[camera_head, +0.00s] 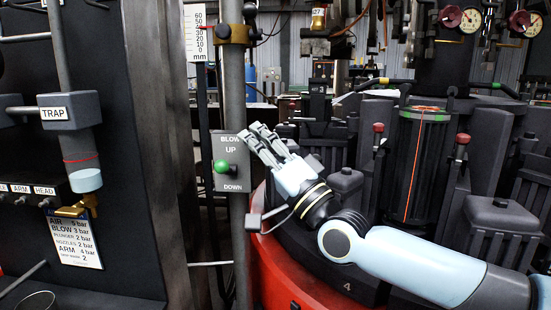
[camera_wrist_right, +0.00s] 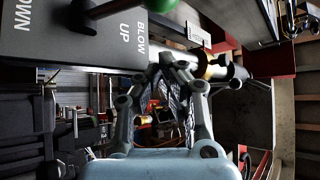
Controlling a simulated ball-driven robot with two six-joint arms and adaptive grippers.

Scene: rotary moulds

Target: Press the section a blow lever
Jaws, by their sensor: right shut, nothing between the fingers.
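The blow lever has a green ball knob (camera_head: 221,165) and stands out from a grey plate (camera_head: 231,178) marked BLOW, UP and DOWN, fixed on a post. The knob sits between the UP and DOWN labels. In the right wrist view the green knob (camera_wrist_right: 158,4) is cut by the top edge, beside the plate (camera_wrist_right: 65,35). My right gripper (camera_head: 256,132) is shut and empty, its fingertips just right of the plate's upper part and apart from the knob. It also shows in the right wrist view (camera_wrist_right: 179,60). My left gripper is not in view.
A red round base (camera_head: 285,285) carries dark moulds and red-knobbed levers (camera_head: 378,128) on the right. A dark panel with a TRAP box (camera_head: 68,112) and a pressure list (camera_head: 75,240) stands at the left. A brass clamp (camera_head: 234,34) rings the post above the plate.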

